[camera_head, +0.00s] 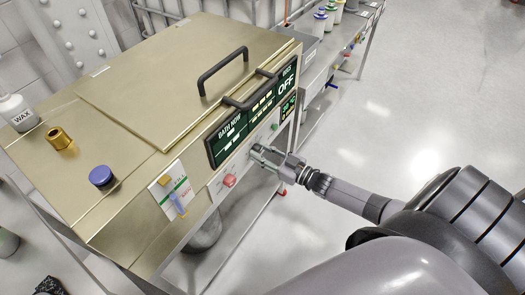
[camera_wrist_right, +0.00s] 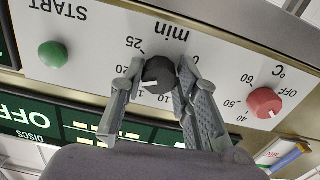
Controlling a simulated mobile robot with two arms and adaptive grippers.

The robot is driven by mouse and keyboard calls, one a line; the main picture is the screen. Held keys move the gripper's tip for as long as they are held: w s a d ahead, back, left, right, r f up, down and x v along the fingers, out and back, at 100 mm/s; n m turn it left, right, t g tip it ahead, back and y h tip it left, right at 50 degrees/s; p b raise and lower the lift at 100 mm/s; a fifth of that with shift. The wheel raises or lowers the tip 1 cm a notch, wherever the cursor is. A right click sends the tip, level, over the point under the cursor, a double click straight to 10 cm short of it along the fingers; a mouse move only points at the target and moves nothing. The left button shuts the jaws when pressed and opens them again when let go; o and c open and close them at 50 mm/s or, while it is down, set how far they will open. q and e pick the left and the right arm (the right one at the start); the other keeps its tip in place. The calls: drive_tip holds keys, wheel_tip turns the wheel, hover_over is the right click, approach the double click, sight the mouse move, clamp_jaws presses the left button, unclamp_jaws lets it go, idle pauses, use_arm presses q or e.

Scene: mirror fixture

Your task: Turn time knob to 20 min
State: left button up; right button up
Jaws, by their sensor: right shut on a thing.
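The time knob (camera_wrist_right: 158,75) is a dark round knob on a white panel marked "min", seen upside down in the right wrist view. My right gripper (camera_wrist_right: 156,82) has one finger on each side of the knob and is shut on it. A small white mark on the knob faces the lower left, roughly toward the 10 to 15 side of the scale; the exact value is hard to read. My left gripper is not in view.
A red °C knob (camera_wrist_right: 265,102) and a green START button (camera_wrist_right: 53,54) flank the time knob. Dark displays (camera_head: 240,117) sit above the panel, one reading OFF. A black handle (camera_head: 222,72) is on the lid. Open floor lies right.

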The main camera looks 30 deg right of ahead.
drive_tip(key=shift+m, duration=0.9)
drive_tip(key=o, duration=1.2)
drive_tip(key=shift+c, duration=0.2)
drive_tip(key=v, duration=1.2)
